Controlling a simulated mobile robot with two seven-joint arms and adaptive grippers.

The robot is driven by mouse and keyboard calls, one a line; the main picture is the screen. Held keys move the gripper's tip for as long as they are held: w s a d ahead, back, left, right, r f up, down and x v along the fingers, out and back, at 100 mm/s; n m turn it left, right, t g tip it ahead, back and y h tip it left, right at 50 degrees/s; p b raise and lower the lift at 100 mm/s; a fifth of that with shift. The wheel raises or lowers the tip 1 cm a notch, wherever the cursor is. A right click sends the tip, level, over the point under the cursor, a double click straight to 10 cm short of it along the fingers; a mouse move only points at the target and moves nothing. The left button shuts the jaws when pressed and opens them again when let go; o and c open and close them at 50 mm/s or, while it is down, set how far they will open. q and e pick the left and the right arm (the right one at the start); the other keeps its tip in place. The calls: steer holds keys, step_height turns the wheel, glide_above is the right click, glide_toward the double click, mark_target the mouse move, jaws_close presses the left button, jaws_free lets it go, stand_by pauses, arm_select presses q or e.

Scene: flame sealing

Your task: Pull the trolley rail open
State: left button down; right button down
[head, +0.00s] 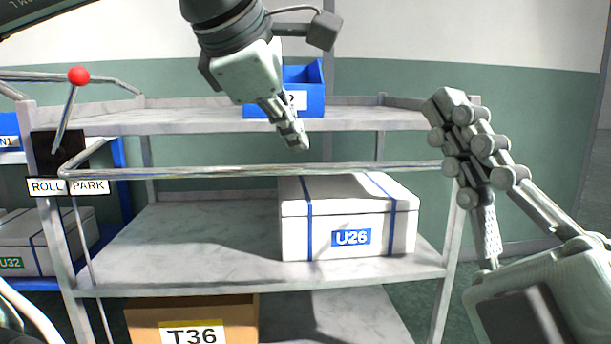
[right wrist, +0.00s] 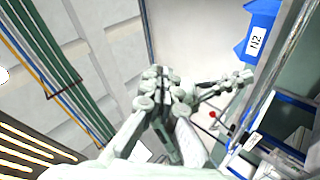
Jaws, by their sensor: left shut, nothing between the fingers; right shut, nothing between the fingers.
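The trolley rail (head: 250,170) is a grey metal bar running level across the trolley's front, between the upper and middle shelves. It bends at its left end near the ROLL/PARK plate. My left gripper (head: 297,138) comes down from the top, shut and empty, with its tips just above the rail's middle in the picture. My right gripper (head: 447,106) reaches up from the lower right, shut and empty. Its fingers overlap the rail's right end in the head view; contact cannot be told. The right gripper also shows in the right wrist view (right wrist: 158,78).
A lever with a red knob (head: 78,75) rises by the ROLL/PARK plate (head: 68,187). A white box U26 (head: 300,232) sits on the middle shelf (head: 170,240), a blue bin (head: 302,75) on the upper shelf, and a carton T36 (head: 150,318) below. Another rack stands at left.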

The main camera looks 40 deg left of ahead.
steer(key=s+a+f+n+g+h, duration=0.2)
steer(key=s+a+n+g, duration=0.1)
steer(key=a+n, duration=0.4)
steer(key=n+t+h, duration=0.4)
steer(key=n+h, duration=0.4)
steer(key=n, duration=0.1)
glide_toward(304, 170)
step_height(304, 170, down, 4)
steer(key=s+d, duration=0.2)
steer(key=shift+h, duration=0.3)
steer(key=shift+w+a+r, duration=0.8)
steer(key=shift+w+a, duration=0.3)
steer(key=shift+a, duration=0.2)
steer(key=shift+w+a+r, duration=0.75)
steer(key=shift+w+a, duration=0.35)
steer(key=shift+a, duration=0.25)
steer(key=shift+w+a+r, duration=0.8)
steer(key=shift+w+a, duration=0.35)
steer(key=shift+a, duration=0.15)
